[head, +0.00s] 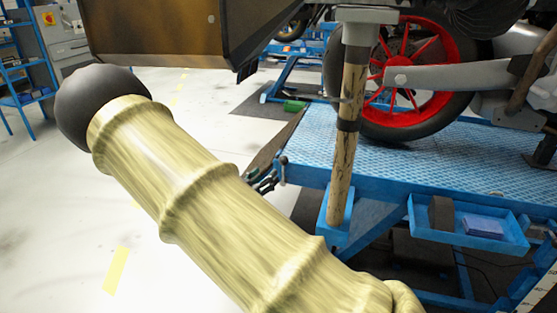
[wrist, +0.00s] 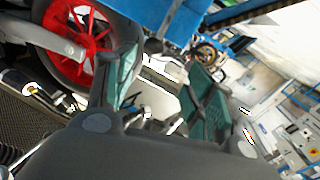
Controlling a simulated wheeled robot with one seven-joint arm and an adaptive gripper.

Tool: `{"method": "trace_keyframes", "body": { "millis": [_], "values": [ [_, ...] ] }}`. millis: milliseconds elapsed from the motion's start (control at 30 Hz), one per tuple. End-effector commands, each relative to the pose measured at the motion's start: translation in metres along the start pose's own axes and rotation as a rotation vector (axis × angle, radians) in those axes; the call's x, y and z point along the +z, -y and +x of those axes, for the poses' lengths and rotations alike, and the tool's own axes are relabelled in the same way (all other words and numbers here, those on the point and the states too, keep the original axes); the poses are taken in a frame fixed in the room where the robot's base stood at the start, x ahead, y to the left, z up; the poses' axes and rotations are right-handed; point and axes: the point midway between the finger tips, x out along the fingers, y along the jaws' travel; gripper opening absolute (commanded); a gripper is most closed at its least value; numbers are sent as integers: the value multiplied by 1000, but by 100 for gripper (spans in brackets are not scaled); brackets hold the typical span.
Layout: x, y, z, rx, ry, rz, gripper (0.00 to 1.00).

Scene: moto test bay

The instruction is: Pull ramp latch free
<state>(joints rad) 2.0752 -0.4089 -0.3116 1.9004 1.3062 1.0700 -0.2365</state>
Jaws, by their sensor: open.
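My gripper (wrist: 163,88) is open in the wrist view, with its two teal-faced fingers spread and nothing clearly held between them. In the head view, its dark fingers (head: 266,181) show small beside the left end of the blue work platform (head: 300,168), partly behind my arm. I cannot pick out the ramp latch for certain in either view. Pale metal-looking parts (wrist: 160,78) show behind the gap between the fingers in the wrist view. I cannot tell whether the fingers touch anything.
A motorcycle wheel with red spokes (head: 405,68) stands on the platform; the red wheel (wrist: 82,42) also shows in the wrist view. A blue tray (head: 450,230) with a purple-blue block (head: 482,226) hangs at the platform's side. The pale floor (head: 60,220) at left looks open.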

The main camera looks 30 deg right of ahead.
Motion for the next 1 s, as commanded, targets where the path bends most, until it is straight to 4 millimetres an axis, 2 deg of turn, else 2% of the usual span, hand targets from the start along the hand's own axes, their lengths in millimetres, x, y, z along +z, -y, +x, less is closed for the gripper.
{"method": "trace_keyframes", "body": {
  "millis": [267, 600, 800, 1000],
  "values": [
    [4, -16, 45, 21, 4, -1, 54],
    [4, -18, 97, 22, 4, -1, 54],
    [3, -17, 111, 20, 3, -1, 54],
    [3, -16, 114, 18, 3, -1, 54]
  ]
}}
